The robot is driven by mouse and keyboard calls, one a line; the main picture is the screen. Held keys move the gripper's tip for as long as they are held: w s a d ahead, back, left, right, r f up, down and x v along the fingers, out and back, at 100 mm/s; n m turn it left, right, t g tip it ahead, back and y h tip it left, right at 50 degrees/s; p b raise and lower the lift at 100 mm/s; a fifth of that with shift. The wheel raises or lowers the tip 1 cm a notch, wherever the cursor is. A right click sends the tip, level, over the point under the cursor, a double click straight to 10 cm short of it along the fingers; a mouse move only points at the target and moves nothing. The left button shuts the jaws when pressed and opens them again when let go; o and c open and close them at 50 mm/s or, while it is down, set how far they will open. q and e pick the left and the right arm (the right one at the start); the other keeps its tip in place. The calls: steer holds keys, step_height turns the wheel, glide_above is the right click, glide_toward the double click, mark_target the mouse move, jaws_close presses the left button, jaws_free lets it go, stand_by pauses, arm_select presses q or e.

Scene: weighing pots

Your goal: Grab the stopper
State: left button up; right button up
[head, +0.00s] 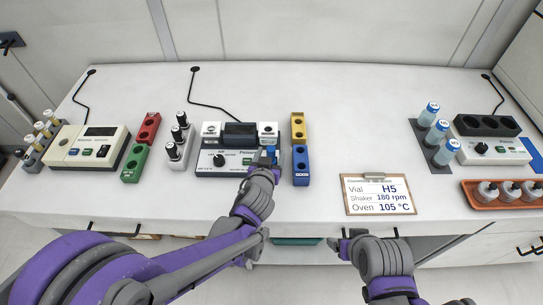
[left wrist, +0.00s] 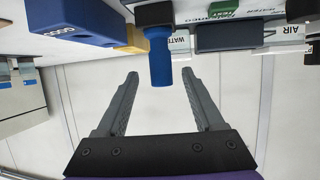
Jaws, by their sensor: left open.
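The stopper, a blue cylinder (left wrist: 159,62) below a dark collar, shows in the left wrist view at top centre. In the head view its small blue top (head: 271,149) shows at the right side of the control box, partly hidden by my gripper. My left gripper (head: 267,162) is open at the box's front right. In the left wrist view its two grey fingers (left wrist: 160,76) point towards the stopper, whose near end lies between the fingertips with a gap on each side. My right gripper (head: 346,243) is at the table's front edge, its jaws unclear.
A blue block (head: 301,168) and a yellow block (head: 298,127) stand just right of the box (head: 240,142). White vials with black caps (head: 174,151) stand left of it. A clipboard (head: 378,194) lies further right. The table's back middle is clear.

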arm_select(q)
steer(key=x, duration=0.5)
steer(key=shift+w, duration=0.3)
jaws_close()
